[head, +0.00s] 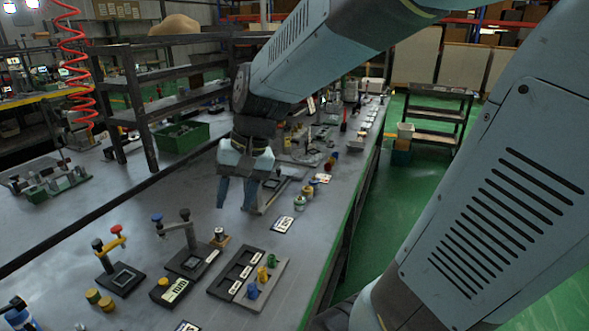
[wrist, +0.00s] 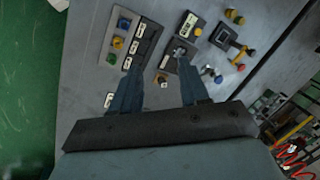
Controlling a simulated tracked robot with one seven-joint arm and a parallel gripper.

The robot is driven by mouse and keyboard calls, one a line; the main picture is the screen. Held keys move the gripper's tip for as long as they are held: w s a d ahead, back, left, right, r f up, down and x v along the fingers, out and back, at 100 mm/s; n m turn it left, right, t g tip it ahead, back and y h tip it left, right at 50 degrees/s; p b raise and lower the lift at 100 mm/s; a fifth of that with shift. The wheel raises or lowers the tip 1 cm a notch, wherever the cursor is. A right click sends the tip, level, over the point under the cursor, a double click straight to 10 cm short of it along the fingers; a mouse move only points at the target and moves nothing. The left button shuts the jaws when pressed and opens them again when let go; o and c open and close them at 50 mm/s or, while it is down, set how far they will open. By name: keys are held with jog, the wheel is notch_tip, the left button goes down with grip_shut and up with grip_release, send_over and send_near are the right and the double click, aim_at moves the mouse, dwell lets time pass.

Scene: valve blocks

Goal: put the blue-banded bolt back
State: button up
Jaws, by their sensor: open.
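My gripper (head: 236,198) is open and empty, pointing down above the bench; its two fingers also show in the wrist view (wrist: 160,66). I cannot tell which piece is the blue-banded bolt. A dark valve block (head: 193,261) with a blue-knobbed arm stands left of the tray.
Another dark block (head: 122,278) has a yellow lever with a red knob. Yellow round pieces (head: 93,296) lie beside it. Small jars (head: 300,203) and cards (head: 283,225) stand near the bench's right edge. A black shelf frame (head: 150,100) stands at the left back.

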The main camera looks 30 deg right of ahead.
jog(key=s+d+r+n+t+h, duration=0.2)
jog(key=s+d+r, duration=0.4)
jog(key=d, duration=0.3)
jog(key=shift+s+d+r+t+h, duration=0.3)
jog(key=shift+t+h, duration=0.4)
jog(key=shift+t, duration=0.5)
jog(key=shift+a, duration=0.15)
